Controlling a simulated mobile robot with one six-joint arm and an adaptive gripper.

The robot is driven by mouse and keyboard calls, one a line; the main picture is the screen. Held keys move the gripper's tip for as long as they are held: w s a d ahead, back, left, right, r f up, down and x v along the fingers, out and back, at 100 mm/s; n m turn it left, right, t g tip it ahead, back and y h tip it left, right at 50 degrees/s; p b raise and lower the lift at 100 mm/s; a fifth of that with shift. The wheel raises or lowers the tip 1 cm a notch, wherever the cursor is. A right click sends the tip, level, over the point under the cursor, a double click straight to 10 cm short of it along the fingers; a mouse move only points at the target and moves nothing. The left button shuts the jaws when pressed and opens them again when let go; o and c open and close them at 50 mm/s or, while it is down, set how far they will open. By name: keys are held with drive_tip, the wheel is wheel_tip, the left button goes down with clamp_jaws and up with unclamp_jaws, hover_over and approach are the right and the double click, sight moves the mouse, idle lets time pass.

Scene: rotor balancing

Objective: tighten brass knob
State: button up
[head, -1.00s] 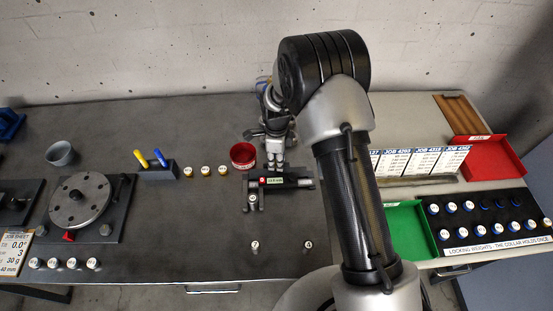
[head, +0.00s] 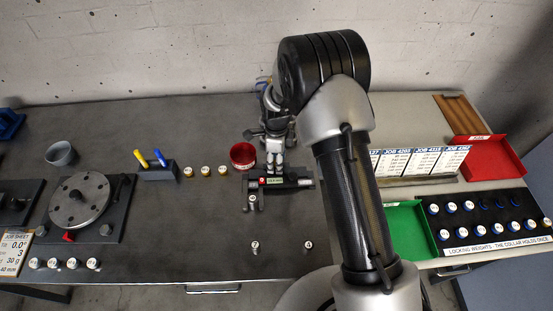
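A black sliding gauge with a green display (head: 275,181) lies on the dark bench, its jaws at its left end pointing toward the front. A small white-topped weight (head: 252,198) stands at the jaws; whether they touch it is too small to tell. My gripper (head: 274,166) points down at the back edge of the gauge, just above the display, its two fingers close together. I cannot make out a brass knob on the gauge; the fingers may hide it. What lies between the fingertips is not visible.
A red bowl (head: 243,155) stands close left of my gripper. Three brass-coloured weights (head: 205,171) stand farther left, beside a pen block (head: 158,171). Weights 7 (head: 254,246) and 4 (head: 308,245) stand in front. A rotor disc (head: 80,200) is at left.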

wheel_tip(320, 180, up, 12)
idle(0.6)
drive_tip(key=s+d+r+n+t, duration=0.1)
drive_tip(key=s+d+r+n, duration=0.3)
drive_tip(key=r, duration=0.5)
drive_tip(key=s+d+r+n+t, duration=0.1)
drive_tip(key=s+d+r+n, duration=0.1)
drive_tip(key=s+r+n, duration=0.45)
drive_tip(key=s+d+r+n+t, duration=0.1)
drive_tip(key=s+r+n, duration=0.1)
drive_tip(key=s, duration=0.4)
drive_tip(key=s+d+r+n, duration=0.1)
drive_tip(key=s+d+n, duration=0.1)
drive_tip(key=s+n, duration=0.2)
drive_tip(key=s+d+r+n+t, duration=0.1)
drive_tip(key=s+n, duration=0.3)
drive_tip(key=s, duration=0.5)
drive_tip(key=shift+s+d+r+t, duration=0.25)
drive_tip(key=shift+d+r, duration=0.25)
drive_tip(key=shift+r, duration=0.35)
